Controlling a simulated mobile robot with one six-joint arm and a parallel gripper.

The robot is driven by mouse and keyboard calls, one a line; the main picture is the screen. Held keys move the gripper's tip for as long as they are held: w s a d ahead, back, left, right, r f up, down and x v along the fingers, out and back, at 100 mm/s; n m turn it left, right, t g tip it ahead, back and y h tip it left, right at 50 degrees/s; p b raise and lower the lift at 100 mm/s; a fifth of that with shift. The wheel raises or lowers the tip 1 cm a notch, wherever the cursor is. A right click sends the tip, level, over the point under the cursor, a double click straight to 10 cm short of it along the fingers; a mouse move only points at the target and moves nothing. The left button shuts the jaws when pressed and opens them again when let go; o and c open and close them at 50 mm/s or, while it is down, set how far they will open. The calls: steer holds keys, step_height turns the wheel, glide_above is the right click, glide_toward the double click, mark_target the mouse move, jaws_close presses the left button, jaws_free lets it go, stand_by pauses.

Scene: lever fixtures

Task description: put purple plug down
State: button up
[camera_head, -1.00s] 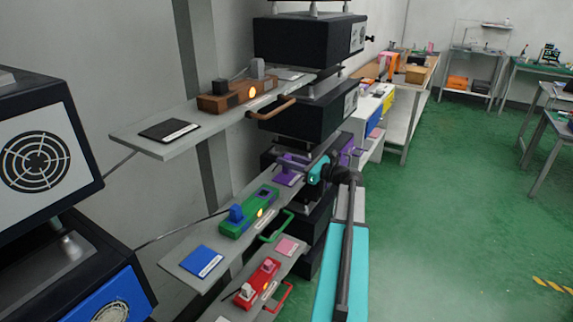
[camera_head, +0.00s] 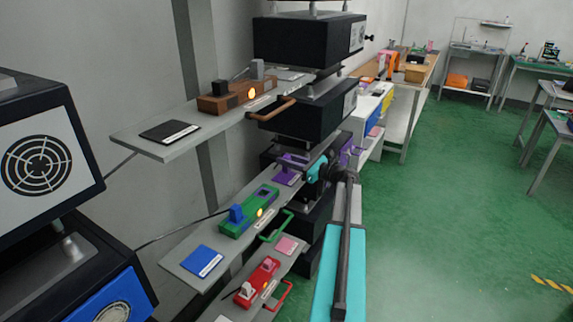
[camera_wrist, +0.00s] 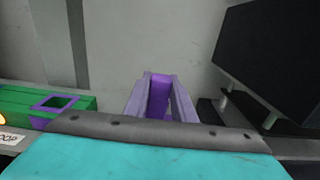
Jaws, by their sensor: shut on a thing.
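The purple plug (camera_wrist: 158,98) is in the wrist view, upright between the two pale purple fingers of my gripper (camera_wrist: 157,82). My gripper is shut on it. In the head view my gripper (camera_head: 293,161) is over the far end of the middle shelf, above a purple pad (camera_head: 286,178). The plug is hard to tell from the fingers there, and I cannot tell whether its underside touches the pad. The green fixture (camera_head: 238,222) stands nearer on the same shelf, with a blue plug (camera_head: 236,213) and a purple-rimmed square opening (camera_head: 264,193).
A blue pad (camera_head: 202,261) lies at the near end of the middle shelf. A green handle (camera_head: 280,228) sticks out from the front. The brown fixture (camera_head: 235,97) is on the shelf above, the red fixture (camera_head: 259,282) below. Black machine boxes (camera_head: 308,118) stand close behind my gripper.

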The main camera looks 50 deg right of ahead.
steer(key=shift+f, duration=0.9)
steer(key=shift+f, duration=0.15)
steer(key=o, duration=1.1)
steer(key=shift+c, duration=0.2)
steer(key=shift+s, duration=0.1)
steer(key=b+v, duration=0.2)
steer(key=v, duration=0.9)
steer(key=shift+s, duration=0.4)
